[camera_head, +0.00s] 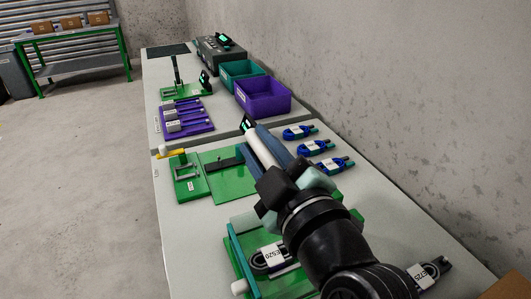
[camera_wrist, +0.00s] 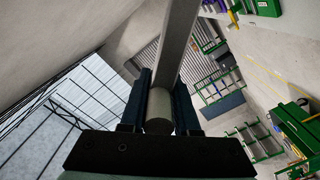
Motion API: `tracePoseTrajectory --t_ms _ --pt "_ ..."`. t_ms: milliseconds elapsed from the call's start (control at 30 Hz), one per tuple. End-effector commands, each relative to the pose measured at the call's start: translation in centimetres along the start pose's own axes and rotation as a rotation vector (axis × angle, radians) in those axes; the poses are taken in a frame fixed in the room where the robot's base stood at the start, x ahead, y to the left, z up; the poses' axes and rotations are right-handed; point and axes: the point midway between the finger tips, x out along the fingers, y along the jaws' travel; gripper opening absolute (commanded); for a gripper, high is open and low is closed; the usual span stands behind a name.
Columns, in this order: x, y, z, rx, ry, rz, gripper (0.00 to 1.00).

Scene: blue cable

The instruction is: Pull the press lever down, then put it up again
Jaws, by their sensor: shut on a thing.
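My gripper (camera_head: 262,142) is shut on the pale cylindrical handle (camera_head: 258,148) of the press lever, above the middle of the table. In the wrist view my gripper (camera_wrist: 160,88) has its two dark fingers on either side of the grey handle (camera_wrist: 158,108). A straight grey lever bar (camera_wrist: 176,45) runs from beside the handle to the top of the wrist view. A green base plate (camera_head: 232,184) with a dark strip lies on the table just left of the gripper. The arm and fingers hide the lever's pivot in the head view, so its exact angle cannot be told.
A small green clamp fixture (camera_head: 187,180) stands left of the plate. Blue cable bundles (camera_head: 315,148) lie to the right. A green fixture with a cable (camera_head: 250,275) is below the arm. A purple bin (camera_head: 263,98) and teal bin (camera_head: 240,72) stand farther back. A wall borders the right.

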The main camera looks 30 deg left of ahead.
Motion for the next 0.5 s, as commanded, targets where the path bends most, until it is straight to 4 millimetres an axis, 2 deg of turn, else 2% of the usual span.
tracePoseTrajectory --t_ms 100,500 --pt "-0.06 -0.52 0.59 0.003 -0.003 0.003 0.00" --pt "-0.05 -0.69 0.71 0.007 -0.005 0.001 0.00"
